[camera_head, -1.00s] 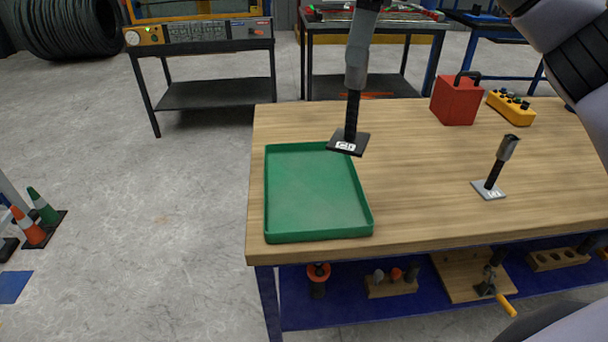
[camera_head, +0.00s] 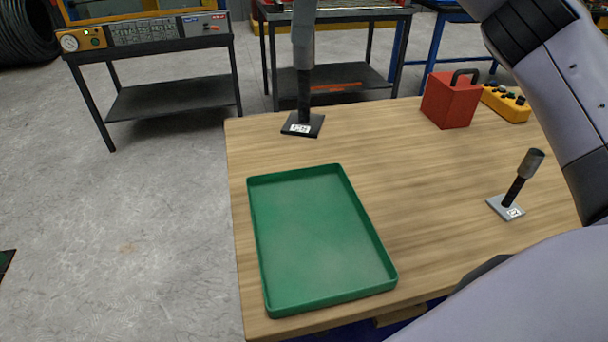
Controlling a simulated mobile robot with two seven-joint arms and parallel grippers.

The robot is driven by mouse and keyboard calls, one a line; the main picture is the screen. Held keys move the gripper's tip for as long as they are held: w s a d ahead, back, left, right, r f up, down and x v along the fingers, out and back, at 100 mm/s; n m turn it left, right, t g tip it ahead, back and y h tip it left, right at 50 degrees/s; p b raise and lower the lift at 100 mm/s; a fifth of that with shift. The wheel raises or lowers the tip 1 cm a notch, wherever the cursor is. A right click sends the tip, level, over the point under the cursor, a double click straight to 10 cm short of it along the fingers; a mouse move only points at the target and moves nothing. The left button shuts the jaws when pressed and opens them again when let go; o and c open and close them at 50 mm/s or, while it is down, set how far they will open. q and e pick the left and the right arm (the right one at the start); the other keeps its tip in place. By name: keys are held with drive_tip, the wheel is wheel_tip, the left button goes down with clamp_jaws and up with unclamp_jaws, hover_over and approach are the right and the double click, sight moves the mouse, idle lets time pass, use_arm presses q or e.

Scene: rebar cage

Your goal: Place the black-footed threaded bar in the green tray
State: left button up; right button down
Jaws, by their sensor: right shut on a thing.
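The black-footed threaded bar (camera_head: 304,95) hangs upright at the upper middle, with a grey sleeve on its upper part and a white label on its square foot. My right gripper (camera_head: 305,8) is shut on its top, mostly cut off by the upper picture edge. The foot shows beyond the far edge of the green tray (camera_head: 259,245), near the table's back edge. I cannot tell how high it is above the wood. The tray is empty and lies flat on the table's left part. My left gripper is not in view.
A second bar with a light grey foot (camera_head: 506,208) stands on the wooden table (camera_head: 410,165) at the right. A red box with a handle (camera_head: 452,101) and a yellow control box (camera_head: 507,104) stand at the back right. Wood between tray and red box is clear.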

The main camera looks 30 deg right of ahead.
drive_tip(key=shift+n+b, duration=0.4)
drive_tip(key=shift+b, duration=0.2)
drive_tip(key=shift+s+f, duration=0.15)
drive_tip(key=shift+f, duration=0.05)
drive_tip(key=b, duration=0.3)
hover_over(303, 121)
drive_tip(key=f, duration=0.9)
drive_tip(key=shift+w+d, duration=0.3)
wheel_tip(303, 121, down, 6)
drive_tip(key=shift+r, duration=0.2)
drive_tip(key=shift+f, duration=2.45)
drive_tip(key=c, duration=0.8)
unclamp_jaws()
drive_tip(key=shift+f, duration=0.1)
